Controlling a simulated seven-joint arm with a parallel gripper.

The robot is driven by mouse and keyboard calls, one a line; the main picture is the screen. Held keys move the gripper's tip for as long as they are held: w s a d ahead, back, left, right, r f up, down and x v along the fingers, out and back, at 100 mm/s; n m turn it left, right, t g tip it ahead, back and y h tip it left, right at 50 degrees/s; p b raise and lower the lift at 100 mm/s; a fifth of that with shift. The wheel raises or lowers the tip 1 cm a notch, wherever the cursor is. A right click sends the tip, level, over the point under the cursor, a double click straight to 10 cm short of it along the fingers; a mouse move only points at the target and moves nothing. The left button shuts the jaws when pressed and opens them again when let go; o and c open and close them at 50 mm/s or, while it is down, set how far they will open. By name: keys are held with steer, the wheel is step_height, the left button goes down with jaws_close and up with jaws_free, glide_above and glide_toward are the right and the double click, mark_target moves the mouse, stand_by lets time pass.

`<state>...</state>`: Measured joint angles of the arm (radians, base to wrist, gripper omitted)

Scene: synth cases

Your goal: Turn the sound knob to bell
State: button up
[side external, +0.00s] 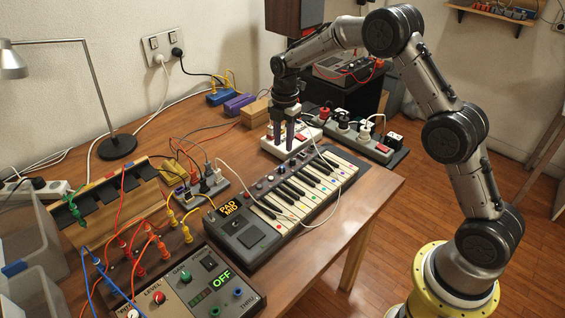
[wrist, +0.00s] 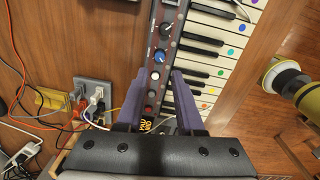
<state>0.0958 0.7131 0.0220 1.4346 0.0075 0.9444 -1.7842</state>
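The keyboard (side external: 303,190) lies on the wooden table, with a dark control strip along its long edge. In the wrist view the strip carries a black knob (wrist: 166,29), a blue knob (wrist: 160,55), a white button (wrist: 155,76) and smaller controls. Their labels are too small to read, so I cannot tell which is the sound knob. The display (side external: 230,209) reads "PAD MID". My gripper (side external: 284,146) points down above the strip. In the wrist view its purple fingers (wrist: 158,74) are apart on either side of the strip, with nothing held.
A green-lit box reading "OFF" (side external: 205,288) stands in front of the keyboard. Cables (side external: 135,245), a small plug block (side external: 200,190) and a wooden rack (side external: 105,203) fill the left. Bare table (side external: 370,205) shows right of the keyboard.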

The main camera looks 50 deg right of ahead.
mark_target(282, 166)
step_height(282, 166, down, 9)
steer(key=shift+w+r, duration=0.15)
steer(key=shift+c, duration=0.4)
jaws_close()
